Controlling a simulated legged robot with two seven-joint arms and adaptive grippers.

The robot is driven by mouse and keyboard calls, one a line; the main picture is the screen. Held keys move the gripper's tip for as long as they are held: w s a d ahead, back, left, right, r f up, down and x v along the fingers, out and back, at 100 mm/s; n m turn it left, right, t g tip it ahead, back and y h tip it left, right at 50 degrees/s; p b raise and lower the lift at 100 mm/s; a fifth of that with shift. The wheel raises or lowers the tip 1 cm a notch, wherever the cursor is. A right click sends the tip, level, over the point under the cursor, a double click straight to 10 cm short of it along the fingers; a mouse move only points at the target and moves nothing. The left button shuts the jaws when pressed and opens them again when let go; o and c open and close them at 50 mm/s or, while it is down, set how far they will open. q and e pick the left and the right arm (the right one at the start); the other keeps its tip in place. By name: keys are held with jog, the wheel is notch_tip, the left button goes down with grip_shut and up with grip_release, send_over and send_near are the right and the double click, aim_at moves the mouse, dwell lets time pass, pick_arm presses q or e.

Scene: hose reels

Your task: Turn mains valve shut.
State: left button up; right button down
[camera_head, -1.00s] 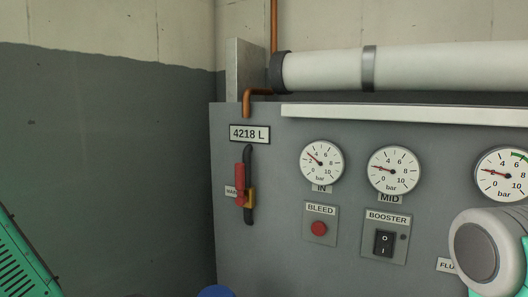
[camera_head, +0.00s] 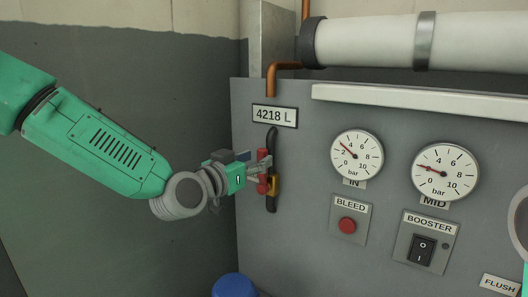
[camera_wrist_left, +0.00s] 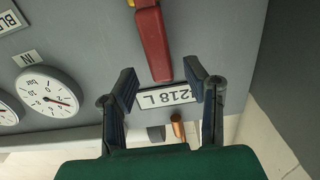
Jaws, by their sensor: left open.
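The mains valve has a red lever handle (camera_head: 262,186), a brass-coloured body (camera_head: 273,188) and a dark vertical pipe (camera_head: 272,140). It sits on the grey panel below the "4218 L" plate (camera_head: 275,116). The lever stands roughly upright along the pipe, partly hidden by my left gripper (camera_head: 254,179). In the left wrist view the red lever (camera_wrist_left: 153,42) points in between the two fingertips of my open left gripper (camera_wrist_left: 165,78). Gaps show on both sides of its end. I cannot tell whether either finger touches it. My right gripper is out of view.
Pressure gauges (camera_head: 357,155), a red bleed button (camera_head: 347,225) and a booster switch (camera_head: 423,250) are right of the valve. A white ledge (camera_head: 420,103) and large pipe (camera_head: 370,42) run above. A blue round object (camera_head: 233,287) is below. The wall is close on the left.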

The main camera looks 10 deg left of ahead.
aim_at(260, 156)
pick_arm(q)
jog(key=x, duration=0.3)
jog(key=shift+s+d+r, duration=0.1)
jog(key=shift+r, duration=0.05)
jog(key=shift+w+a+p, duration=0.2)
jog(key=shift+w+p, duration=0.1)
grip_shut()
jog(key=shift+s+d, duration=0.1)
jog(key=shift+d, duration=0.05)
